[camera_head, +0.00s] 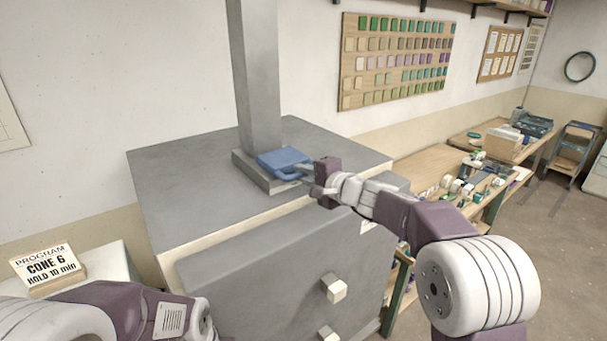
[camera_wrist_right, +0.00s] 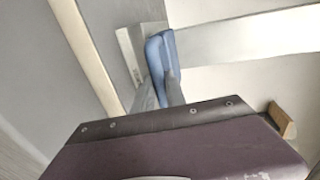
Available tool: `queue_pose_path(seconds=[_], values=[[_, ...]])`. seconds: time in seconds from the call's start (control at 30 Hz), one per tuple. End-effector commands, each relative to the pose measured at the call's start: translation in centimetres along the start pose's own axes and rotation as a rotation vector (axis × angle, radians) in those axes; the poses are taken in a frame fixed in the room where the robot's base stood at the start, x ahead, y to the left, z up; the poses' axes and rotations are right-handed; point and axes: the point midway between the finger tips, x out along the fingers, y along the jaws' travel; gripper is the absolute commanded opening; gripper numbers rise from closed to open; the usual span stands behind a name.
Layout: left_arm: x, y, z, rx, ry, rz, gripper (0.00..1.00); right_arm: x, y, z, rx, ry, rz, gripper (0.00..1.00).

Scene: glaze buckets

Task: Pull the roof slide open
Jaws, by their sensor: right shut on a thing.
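The blue roof slide (camera_head: 284,160) sits at the foot of the square grey flue (camera_head: 257,80) on the kiln roof (camera_head: 185,170). A loop handle stands out from its front. My right gripper (camera_head: 303,178) comes in from the right and is shut on the slide's handle. In the right wrist view the slide (camera_wrist_right: 161,50) shows beyond the two fingers (camera_wrist_right: 160,92), which hide part of the handle. Only part of my left arm shows at the lower left; its gripper is out of view.
The kiln's front door (camera_head: 290,265) has pale knobs (camera_head: 334,289). The roof around the flue is otherwise clear.

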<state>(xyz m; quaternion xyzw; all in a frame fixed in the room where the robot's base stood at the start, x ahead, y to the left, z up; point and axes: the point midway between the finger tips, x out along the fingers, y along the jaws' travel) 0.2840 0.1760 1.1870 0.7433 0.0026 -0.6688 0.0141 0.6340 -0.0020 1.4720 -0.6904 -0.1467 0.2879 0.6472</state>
Motion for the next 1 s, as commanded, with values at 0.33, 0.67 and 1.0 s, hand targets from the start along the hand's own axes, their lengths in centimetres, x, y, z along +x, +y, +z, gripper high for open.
queue_pose_path(seconds=[0.33,0.67,1.0], values=[[0.3,0.0,0.0,0.0,0.0,0.0,0.0,-0.1,0.0,0.1,-0.001,-0.002,-0.004,0.0],[5.2,-0.1,0.6,0.0,0.0,0.0,0.0,-5.1,1.5,0.0,-0.002,0.001,-0.003,0.0],[5.1,-0.1,0.5,0.0,0.0,0.0,0.0,-5.6,1.3,0.1,0.001,-0.002,0.002,0.0]])
